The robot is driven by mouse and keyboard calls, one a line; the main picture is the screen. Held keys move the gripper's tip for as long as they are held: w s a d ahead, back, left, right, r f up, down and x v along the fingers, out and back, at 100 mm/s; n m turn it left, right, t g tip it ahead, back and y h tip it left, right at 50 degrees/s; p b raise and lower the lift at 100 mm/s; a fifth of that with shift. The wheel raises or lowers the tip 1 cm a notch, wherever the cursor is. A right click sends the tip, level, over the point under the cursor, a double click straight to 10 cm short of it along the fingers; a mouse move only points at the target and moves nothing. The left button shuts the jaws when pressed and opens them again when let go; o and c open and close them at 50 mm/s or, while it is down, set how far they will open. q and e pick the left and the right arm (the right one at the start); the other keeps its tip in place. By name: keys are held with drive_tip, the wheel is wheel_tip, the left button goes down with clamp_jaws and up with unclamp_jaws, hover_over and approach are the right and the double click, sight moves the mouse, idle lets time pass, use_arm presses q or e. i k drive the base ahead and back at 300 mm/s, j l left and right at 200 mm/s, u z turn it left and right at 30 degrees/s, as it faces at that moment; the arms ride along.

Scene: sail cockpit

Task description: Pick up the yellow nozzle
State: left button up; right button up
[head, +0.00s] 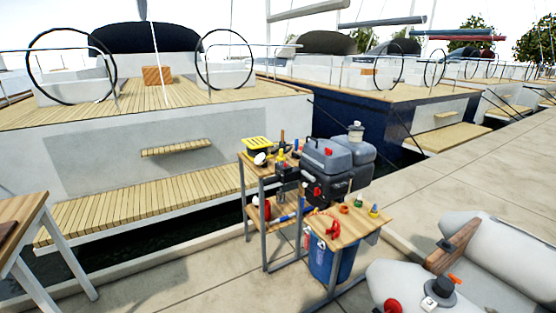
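I cannot tell for sure which small thing is the yellow nozzle. A small yellow piece (281,154) stands on the upper shelf of the work stand (249,163), among other small items. Another small thing with yellow and blue parts (374,211) stands near the right end of the lower wooden top (345,237). Both are far from me and too small to make out in detail. Neither of my grippers shows in the head view.
A grey machine (325,158) stands on the stand, with a blue bin (330,262) below. An inflatable dinghy (480,255) lies at the right and a wooden table (22,230) at the left. Moored sailboats line the dock behind. Paving in front of the stand is open.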

sight(280, 158)
drive_tip(key=i+j+z, duration=1)
drive_tip(key=i+j, duration=0.05)
drive_tip(key=j, duration=0.1)
